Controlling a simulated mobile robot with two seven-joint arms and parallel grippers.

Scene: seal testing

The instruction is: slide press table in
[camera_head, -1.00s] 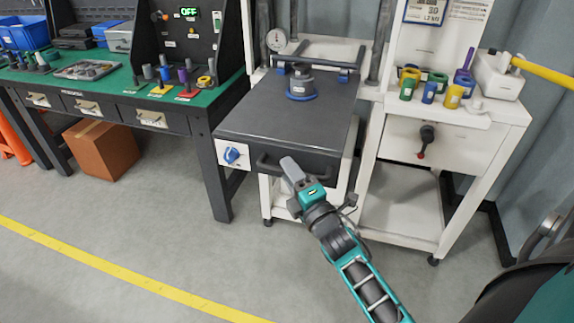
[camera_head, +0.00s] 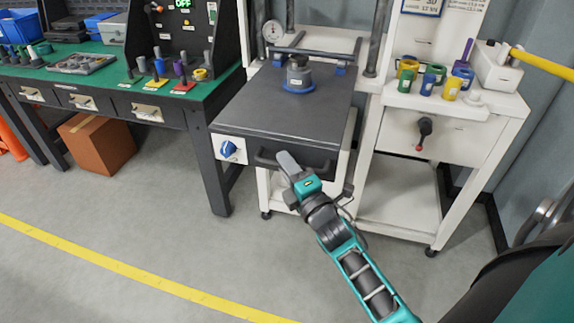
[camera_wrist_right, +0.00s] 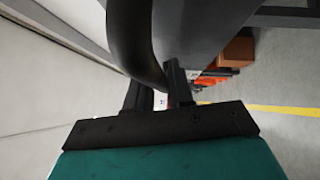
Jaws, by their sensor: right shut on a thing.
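The press table (camera_head: 270,115) is a dark grey sliding plate on a white frame, in the middle of the head view. It sticks out toward me from under the press columns. A black bar handle (camera_head: 262,160) runs along its front edge. A grey and blue round fixture (camera_head: 298,76) sits on the plate toward the back. My right gripper (camera_head: 284,163) is at the handle and shut on it. In the right wrist view, the dark curved handle (camera_wrist_right: 135,45) passes between the gripper fingers (camera_wrist_right: 158,88). My left gripper is not in view.
A workbench with a green top (camera_head: 120,80) stands at the left, with a cardboard box (camera_head: 97,143) under it. A white cart (camera_head: 440,130) with coloured cylinders (camera_head: 428,84) stands close at the right. The floor in front is clear, with a yellow line (camera_head: 120,264).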

